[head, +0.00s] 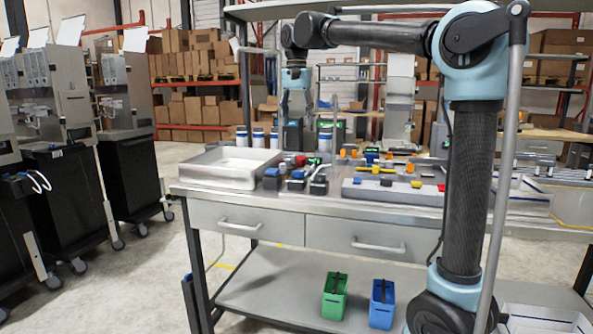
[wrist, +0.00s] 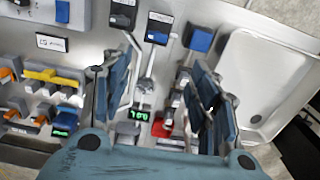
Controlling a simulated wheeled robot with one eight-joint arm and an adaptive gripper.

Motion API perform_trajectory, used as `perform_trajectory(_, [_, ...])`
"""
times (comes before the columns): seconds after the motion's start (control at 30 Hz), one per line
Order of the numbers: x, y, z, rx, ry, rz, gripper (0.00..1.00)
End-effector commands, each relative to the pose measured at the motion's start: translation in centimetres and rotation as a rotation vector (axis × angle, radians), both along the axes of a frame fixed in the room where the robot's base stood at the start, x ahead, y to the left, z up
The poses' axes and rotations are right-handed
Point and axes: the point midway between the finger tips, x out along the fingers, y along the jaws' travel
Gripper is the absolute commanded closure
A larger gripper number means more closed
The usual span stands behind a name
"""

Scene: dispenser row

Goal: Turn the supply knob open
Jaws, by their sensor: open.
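My gripper (head: 297,108) hangs fingers-down over the back of the metal worktable. In the wrist view my gripper (wrist: 155,82) is open, with its fingers spread on either side and nothing held between them. Between the fingers are a slim metal spout-like part (wrist: 147,80), a small green-lit display (wrist: 138,115) and a red part (wrist: 162,128). The red part also shows in the head view (head: 300,160). I cannot tell which part is the supply knob or how it is turned. My fingers and palm hide some of this area.
The worktable (head: 215,191) holds blue-topped blocks (head: 272,178), and a grey base with yellow and orange parts (head: 388,182). A shallow white tray (head: 232,164) is at its left; it is right of my fingers in the wrist view (wrist: 262,80). Green (head: 334,298) and blue (head: 382,304) bins stand on the lower shelf.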

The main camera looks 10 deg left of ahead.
Motion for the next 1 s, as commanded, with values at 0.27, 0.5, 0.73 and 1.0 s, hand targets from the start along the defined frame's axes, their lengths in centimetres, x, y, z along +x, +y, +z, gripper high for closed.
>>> perform_trajectory(0.27, [0.7, -1.0, -2.4, -0.001, 0.0, -0.017, 0.45])
perform_trajectory(0.5, [0.8, -1.3, -6.4, -0.001, 0.0, -0.02, 0.45])
perform_trajectory(0.73, [0.8, -1.3, -10.4, -0.001, 0.0, -0.021, 0.45])
perform_trajectory(1.0, [0.8, -1.4, -14.8, 0.0, 0.0, -0.022, 0.45])
